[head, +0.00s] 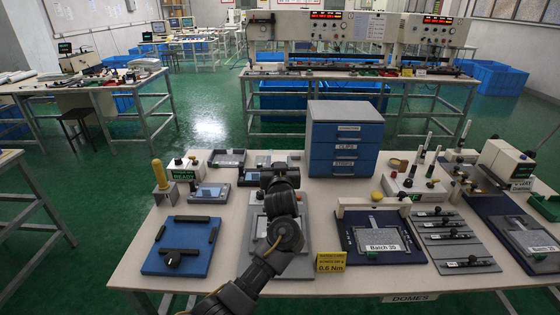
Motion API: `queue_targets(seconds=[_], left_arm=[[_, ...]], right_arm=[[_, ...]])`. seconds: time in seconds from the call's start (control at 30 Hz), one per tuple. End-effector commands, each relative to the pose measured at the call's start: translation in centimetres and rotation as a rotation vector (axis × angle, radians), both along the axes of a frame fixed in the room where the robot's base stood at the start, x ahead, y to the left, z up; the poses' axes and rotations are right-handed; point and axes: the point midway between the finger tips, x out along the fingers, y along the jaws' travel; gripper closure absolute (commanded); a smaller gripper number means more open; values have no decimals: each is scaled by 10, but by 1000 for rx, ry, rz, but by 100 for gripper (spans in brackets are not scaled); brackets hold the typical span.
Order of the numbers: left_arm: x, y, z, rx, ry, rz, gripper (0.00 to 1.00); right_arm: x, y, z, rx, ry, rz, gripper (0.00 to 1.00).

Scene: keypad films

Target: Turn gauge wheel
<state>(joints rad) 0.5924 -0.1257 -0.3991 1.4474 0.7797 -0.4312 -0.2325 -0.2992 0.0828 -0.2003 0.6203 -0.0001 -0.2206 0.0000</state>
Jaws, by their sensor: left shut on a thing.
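My left arm comes in from the bottom edge and reaches over a grey plate (296,240) in the middle of the bench. My left gripper (280,164) is at its far end, in front of the blue drawer cabinet's left side. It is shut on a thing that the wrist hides. I cannot make out the gauge wheel; a small grey device (250,178) shows in part beside the gripper. My right gripper is not in view.
A blue drawer cabinet (344,140) stands just right of the gripper. A blue tray (150,258) with black bars lies to the left, near a yellow-handled tool (159,173). A dark fixture labelled Batch (350,240) and a yellow torque sign (331,262) lie to the right.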

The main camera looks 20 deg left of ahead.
Motion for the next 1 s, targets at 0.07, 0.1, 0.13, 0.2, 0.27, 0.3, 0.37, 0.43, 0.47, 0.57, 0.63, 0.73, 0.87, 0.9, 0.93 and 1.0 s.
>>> queue_targets(seconds=[0.07, 0.1, 0.13, 0.2, 0.27, 0.3, 0.37, 0.43, 0.47, 0.57, 0.63, 0.73, 0.87, 0.9, 0.93, 1.0], left_arm=[[0, -2, 1, -1, 3, 45, 77], [0, -1, 1, -2, 3, 68, 77], [0, -1, 1, -2, 3, 83, 77], [0, 0, 0, 0, 2, 115, 77], [0, 1, 0, 0, 2, 138, 77], [-1, 1, 0, 0, 1, 151, 77], [-1, 2, 0, -1, 1, 167, 77], [-1, 3, 0, 0, 0, 181, 77], [-1, 3, 0, 0, 0, 185, 77], [-1, 4, 0, 0, 0, 196, 77], [-1, 4, 0, 0, -1, 199, 77], [-1, 4, 0, 0, -2, 200, 77], [-1, 4, 1, 0, -2, 200, 77], [-1, 4, 1, 0, -3, 200, 77], [-1, 4, 1, 0, -3, 200, 77], [-1, 5, 1, -1, -3, 200, 47]], right_arm=[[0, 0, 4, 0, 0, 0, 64], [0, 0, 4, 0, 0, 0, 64], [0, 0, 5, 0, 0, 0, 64], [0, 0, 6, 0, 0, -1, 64], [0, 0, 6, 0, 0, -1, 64], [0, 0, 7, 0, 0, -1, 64], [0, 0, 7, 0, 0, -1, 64], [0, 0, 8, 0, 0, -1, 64], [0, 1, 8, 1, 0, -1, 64], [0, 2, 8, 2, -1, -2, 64], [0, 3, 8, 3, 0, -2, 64], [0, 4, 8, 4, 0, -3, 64], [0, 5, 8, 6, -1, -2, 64], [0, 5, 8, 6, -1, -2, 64], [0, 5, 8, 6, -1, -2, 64], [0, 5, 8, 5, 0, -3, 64]])
